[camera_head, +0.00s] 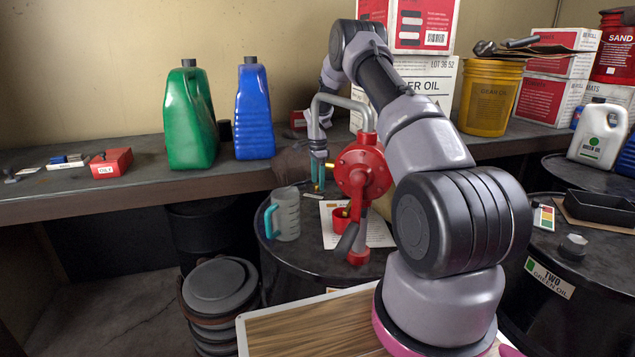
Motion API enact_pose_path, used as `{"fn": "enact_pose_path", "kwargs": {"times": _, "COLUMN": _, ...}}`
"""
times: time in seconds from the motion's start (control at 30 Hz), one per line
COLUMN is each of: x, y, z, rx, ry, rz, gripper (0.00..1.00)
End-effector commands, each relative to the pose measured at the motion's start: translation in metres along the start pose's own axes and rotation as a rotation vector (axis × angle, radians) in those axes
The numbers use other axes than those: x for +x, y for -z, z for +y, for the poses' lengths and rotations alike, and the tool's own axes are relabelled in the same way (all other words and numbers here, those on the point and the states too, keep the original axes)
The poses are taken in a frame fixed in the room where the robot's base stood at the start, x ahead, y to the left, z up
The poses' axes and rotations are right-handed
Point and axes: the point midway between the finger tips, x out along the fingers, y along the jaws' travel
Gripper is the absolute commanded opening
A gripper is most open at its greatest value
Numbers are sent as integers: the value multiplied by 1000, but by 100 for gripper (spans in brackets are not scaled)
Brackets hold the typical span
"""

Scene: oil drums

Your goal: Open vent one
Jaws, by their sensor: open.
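A dark drum (282,257) stands in the middle with a red rotary pump (362,172) and its grey bent pipe on top. No number shows on this drum. My gripper (318,174) is behind and left of the pump, pointing down over the drum's back edge, its teal fingertips apart. A small brass fitting (317,188) shows at or just below the fingertips. It may be the vent, but its label and state cannot be read. I cannot tell whether the fingers touch it. My arm reaches over from the right and hides part of the drum top.
A measuring jug (287,215), a red cup (341,220) and a paper sheet (378,232) are on the drum top. Green (190,118) and blue (254,115) jugs stand on the shelf behind.

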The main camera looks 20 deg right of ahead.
Motion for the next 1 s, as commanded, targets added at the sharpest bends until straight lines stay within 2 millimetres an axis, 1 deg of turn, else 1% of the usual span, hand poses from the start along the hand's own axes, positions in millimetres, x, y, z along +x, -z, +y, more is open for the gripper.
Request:
{"fn": "enact_pose_path", "kwargs": {"times": 0.1, "x": 6, "y": 0, "z": 0, "rx": 0, "ry": 1, "rz": 0, "gripper": 75}}
{"fn": "enact_pose_path", "kwargs": {"times": 0.37, "x": 7, "y": 0, "z": 0, "rx": 0, "ry": 1, "rz": -1, "gripper": 75}}
{"fn": "enact_pose_path", "kwargs": {"times": 0.47, "x": 7, "y": 0, "z": 0, "rx": 0, "ry": 1, "rz": -1, "gripper": 40}}
{"fn": "enact_pose_path", "kwargs": {"times": 0.5, "x": 7, "y": 0, "z": 0, "rx": 0, "ry": 1, "rz": -1, "gripper": 25}}
{"fn": "enact_pose_path", "kwargs": {"times": 0.57, "x": 7, "y": 0, "z": 0, "rx": 0, "ry": 1, "rz": -1, "gripper": 2}}
{"fn": "enact_pose_path", "kwargs": {"times": 0.6, "x": 7, "y": 0, "z": 0, "rx": 0, "ry": 1, "rz": -1, "gripper": 0}}
{"fn": "enact_pose_path", "kwargs": {"times": 0.87, "x": 6, "y": 0, "z": 0, "rx": -24, "ry": 1, "rz": -1, "gripper": 0}}
{"fn": "enact_pose_path", "kwargs": {"times": 1.0, "x": 6, "y": 0, "z": 0, "rx": -78, "ry": 1, "rz": -1, "gripper": 0}}
